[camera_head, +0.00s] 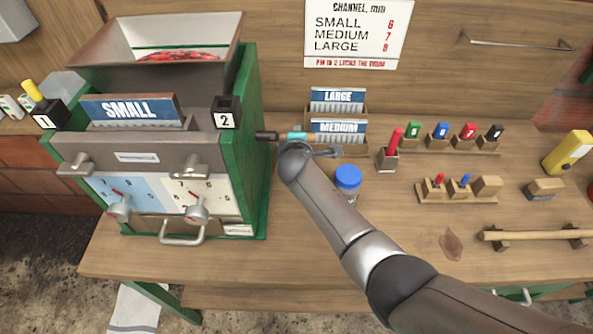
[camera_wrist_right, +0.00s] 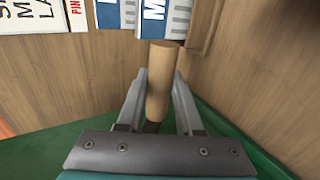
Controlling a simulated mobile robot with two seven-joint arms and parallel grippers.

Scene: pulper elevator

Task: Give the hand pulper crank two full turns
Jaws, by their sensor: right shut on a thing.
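The hand pulper (camera_head: 247,150) is a green-sided box at the left, with a sloped metal hopper (camera_head: 225,45) holding red cherries (camera_head: 178,56). My right arm reaches in from the lower right, and my right gripper (camera_head: 266,136) is at the pulper's right side. In the right wrist view a wooden crank handle (camera_wrist_right: 163,65) stands between the two grey fingers, and my right gripper (camera_wrist_right: 158,100) is shut on it. The crank arm and its hub are hidden in both views. My left gripper is not in view.
LARGE (camera_head: 338,97) and MEDIUM (camera_head: 338,128) plates stand in holders behind my right wrist. A blue-lidded jar (camera_head: 347,182) is close beside my forearm. Racks with coloured pegs (camera_head: 440,131) and a yellow bottle (camera_head: 568,152) are at the right. Bench space lies in front of the pulper's right side.

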